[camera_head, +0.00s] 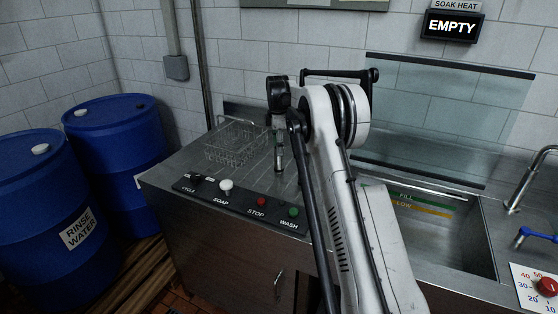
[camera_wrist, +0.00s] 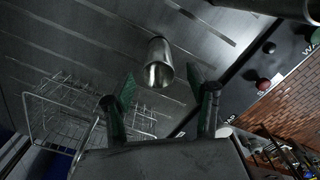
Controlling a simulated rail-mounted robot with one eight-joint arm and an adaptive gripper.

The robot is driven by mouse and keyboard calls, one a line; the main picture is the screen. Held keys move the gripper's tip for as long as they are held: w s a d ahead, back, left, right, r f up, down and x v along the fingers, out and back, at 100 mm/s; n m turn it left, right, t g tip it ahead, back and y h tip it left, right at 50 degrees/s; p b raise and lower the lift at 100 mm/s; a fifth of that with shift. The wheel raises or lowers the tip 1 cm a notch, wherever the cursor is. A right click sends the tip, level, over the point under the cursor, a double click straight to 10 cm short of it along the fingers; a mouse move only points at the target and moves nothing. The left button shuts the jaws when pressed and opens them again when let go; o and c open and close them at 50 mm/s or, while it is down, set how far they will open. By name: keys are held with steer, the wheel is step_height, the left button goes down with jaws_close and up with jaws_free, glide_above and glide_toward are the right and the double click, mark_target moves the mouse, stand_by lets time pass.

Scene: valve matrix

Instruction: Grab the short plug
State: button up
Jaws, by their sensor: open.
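A short metal cylinder, which looks like the short plug (camera_wrist: 158,62), stands out from the ribbed metal counter in the wrist view. My gripper (camera_wrist: 162,77) is open, with one green-padded finger to each side of the cylinder in the picture. The cylinder appears beyond the fingertips, and I see no contact. In the head view my gripper (camera_head: 279,150) hangs down over the counter, right of the wire basket.
A wire basket (camera_head: 237,140) stands on the counter (camera_head: 185,160) left of my gripper. A control panel (camera_head: 242,202) with a white knob and red and green buttons runs along the front edge. A sink (camera_head: 440,235) lies to the right, below a glass panel (camera_head: 440,115).

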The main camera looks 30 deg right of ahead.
mark_target(279, 161)
steer(key=shift+d+f+p, duration=0.15)
steer(key=shift+f+p, duration=0.1)
steer(key=shift+f, duration=1.65)
steer(key=shift+d+f+p, duration=0.15)
steer(key=shift+f+p, duration=0.1)
steer(key=shift+f, duration=1.65)
steer(key=shift+c, duration=0.3)
steer(key=c, duration=1.2)
steer(key=shift+r, duration=0.1)
